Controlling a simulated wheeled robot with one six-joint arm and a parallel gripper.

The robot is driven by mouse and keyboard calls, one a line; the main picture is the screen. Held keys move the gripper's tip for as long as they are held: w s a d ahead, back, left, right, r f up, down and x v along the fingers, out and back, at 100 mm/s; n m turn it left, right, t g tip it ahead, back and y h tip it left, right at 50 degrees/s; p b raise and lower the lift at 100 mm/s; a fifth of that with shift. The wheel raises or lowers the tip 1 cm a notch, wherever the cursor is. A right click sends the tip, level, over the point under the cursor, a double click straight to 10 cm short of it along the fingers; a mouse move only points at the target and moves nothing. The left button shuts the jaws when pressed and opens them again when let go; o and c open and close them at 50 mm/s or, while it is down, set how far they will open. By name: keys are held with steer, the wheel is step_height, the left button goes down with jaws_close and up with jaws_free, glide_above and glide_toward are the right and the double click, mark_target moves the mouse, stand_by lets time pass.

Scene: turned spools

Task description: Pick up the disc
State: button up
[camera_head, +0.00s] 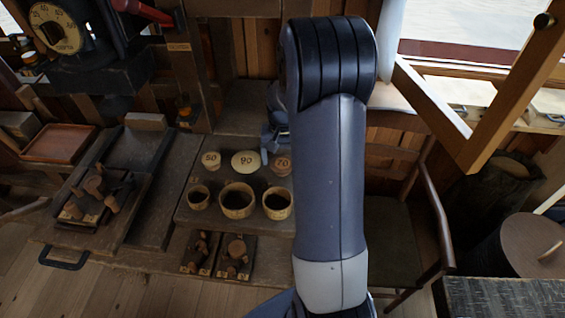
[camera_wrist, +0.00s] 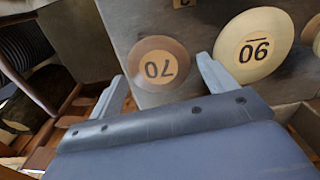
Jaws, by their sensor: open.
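Three round numbered discs stand in a row on the dark wooden bench. The 50 disc (camera_head: 209,160) is on the left. The larger cream 90 disc (camera_head: 244,163) is in the middle, and the brown 70 disc (camera_head: 281,167) is on the right. My gripper (camera_head: 268,148) is by the 90 and 70 discs, its far side partly hidden by my arm. In the wrist view my gripper (camera_wrist: 162,82) is open and empty. The 70 disc (camera_wrist: 157,85) shows between its fingers, and the 90 disc (camera_wrist: 252,46) lies just past the right finger. Contact cannot be told.
Three open wooden cups, left (camera_head: 199,197), middle (camera_head: 237,201) and right (camera_head: 277,204), stand in front of the discs. Small trays with dark wooden pieces (camera_head: 237,250) are lower down. A tray of turned pieces (camera_head: 100,192) is at left, and a chair (camera_head: 400,225) at right.

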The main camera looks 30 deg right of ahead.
steer(key=shift+f, duration=0.25)
stand_by(0.4)
steer(key=c, duration=0.7)
